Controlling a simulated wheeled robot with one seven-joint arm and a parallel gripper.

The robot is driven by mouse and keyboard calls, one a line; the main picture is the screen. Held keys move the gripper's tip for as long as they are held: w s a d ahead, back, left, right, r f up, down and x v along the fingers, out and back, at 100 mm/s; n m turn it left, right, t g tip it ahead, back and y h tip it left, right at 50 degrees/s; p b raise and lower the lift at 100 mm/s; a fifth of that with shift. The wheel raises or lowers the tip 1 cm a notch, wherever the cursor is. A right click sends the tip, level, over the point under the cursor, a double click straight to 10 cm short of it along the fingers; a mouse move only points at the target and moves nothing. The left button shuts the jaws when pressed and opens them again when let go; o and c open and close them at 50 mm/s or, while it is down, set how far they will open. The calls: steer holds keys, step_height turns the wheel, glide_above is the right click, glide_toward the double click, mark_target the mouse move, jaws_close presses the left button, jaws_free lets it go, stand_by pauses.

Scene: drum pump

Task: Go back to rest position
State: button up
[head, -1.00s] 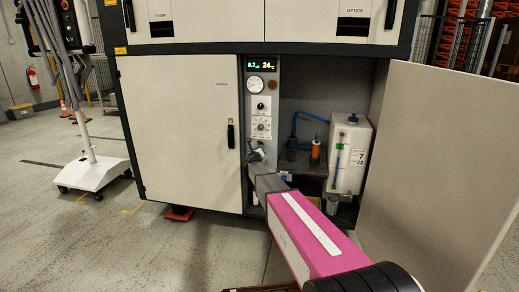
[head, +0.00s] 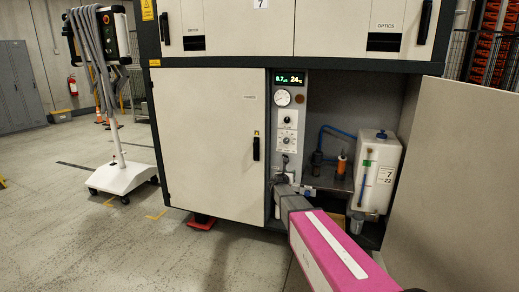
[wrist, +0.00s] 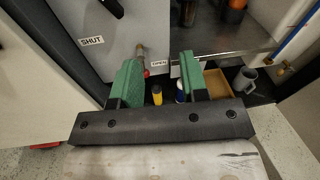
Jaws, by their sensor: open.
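The open cabinet has a grey control panel (head: 286,125) with a lit display (head: 289,78), a round gauge (head: 283,98) and dials (head: 286,140). My gripper (head: 281,178) is in front of the panel's lower part. In the wrist view my gripper (wrist: 156,78) has its two green fingers apart with nothing clamped between them. A metal lever (wrist: 141,52) with a red end shows on the panel beyond the gap, close to the left finger. A "SHUT" label (wrist: 91,41) and an "OPEN" label (wrist: 159,63) are near it. Whether the lever touches a finger I cannot tell.
The open cabinet door (head: 462,180) stands close right of my arm. A white canister (head: 376,170) and an orange-topped bottle (head: 341,165) are inside the bay. A closed door (head: 210,140) is left. A wheeled stand (head: 122,178) is farther left, with clear floor before it.

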steer(key=s+d+f+m+g, duration=0.2)
steer(key=s+f+m+g, duration=0.1)
steer(key=s+m, duration=0.35)
steer(key=s+d+f+m+g, duration=0.2)
steer(key=s+d+m+g, duration=0.1)
steer(key=s+m, duration=0.4)
steer(key=s+d+f+m+g, duration=0.25)
steer(key=s+m, duration=0.25)
steer(key=s, duration=0.4)
steer(key=s+a+f+m+g+y, duration=0.2)
steer(key=s+m, duration=0.4)
steer(key=s, duration=0.3)
steer(key=s+a+f+m+g+y, duration=0.2)
steer(key=s+a+m+g+y, duration=0.2)
steer(key=s, duration=0.6)
steer(key=a+m+y, duration=0.1)
steer(key=m+y, duration=0.1)
steer(key=m, duration=0.1)
steer(key=shift+s+a, duration=0.3)
steer(key=shift+a, duration=0.1)
steer(key=shift+g, duration=0.25)
